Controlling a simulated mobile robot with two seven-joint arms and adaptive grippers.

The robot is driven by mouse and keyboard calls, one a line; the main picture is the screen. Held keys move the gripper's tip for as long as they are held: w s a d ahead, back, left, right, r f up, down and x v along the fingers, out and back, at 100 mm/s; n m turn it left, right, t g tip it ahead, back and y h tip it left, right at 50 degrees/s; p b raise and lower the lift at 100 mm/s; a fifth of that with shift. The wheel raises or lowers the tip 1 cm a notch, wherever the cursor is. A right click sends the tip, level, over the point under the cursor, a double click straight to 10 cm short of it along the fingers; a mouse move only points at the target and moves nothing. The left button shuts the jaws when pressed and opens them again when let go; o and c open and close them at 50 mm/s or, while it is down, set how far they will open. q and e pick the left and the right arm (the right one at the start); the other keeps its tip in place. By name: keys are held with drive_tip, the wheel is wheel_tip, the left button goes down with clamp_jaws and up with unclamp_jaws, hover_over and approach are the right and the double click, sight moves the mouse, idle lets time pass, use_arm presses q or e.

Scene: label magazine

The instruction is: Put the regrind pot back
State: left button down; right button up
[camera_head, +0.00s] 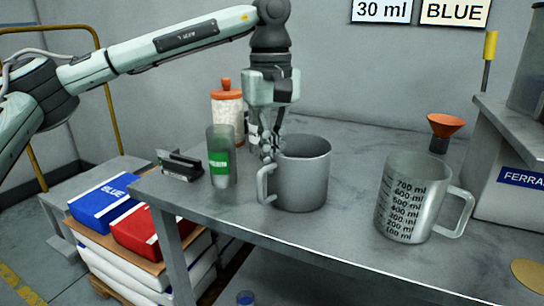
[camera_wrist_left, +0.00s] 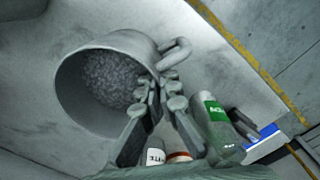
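A grey pot (camera_head: 303,178) with a side handle stands upright on the bench. In the left wrist view the pot (camera_wrist_left: 75,68) is open and holds grey granules. No regrind label can be read. A jar with an orange lid (camera_head: 228,104) and pale contents stands behind, left of the pot. My left gripper (camera_head: 268,150) points down at the pot's left rim, above the handle. In the left wrist view the fingers (camera_wrist_left: 160,88) overlap the rim beside the handle, close together. Whether they are closed on the wall cannot be told. My right gripper is out of view.
A green-labelled bottle (camera_head: 219,160) stands close left of the gripper, beside a dark holder (camera_head: 180,165). A clear measuring jug (camera_head: 405,200) stands to the right. An orange funnel (camera_head: 445,125) is at the back right. The bench has bare room between pot and jug.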

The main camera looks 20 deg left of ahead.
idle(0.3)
use_arm(q)
drive_tip(key=c, duration=2.1)
unclamp_jaws()
drive_tip(key=o, duration=0.4)
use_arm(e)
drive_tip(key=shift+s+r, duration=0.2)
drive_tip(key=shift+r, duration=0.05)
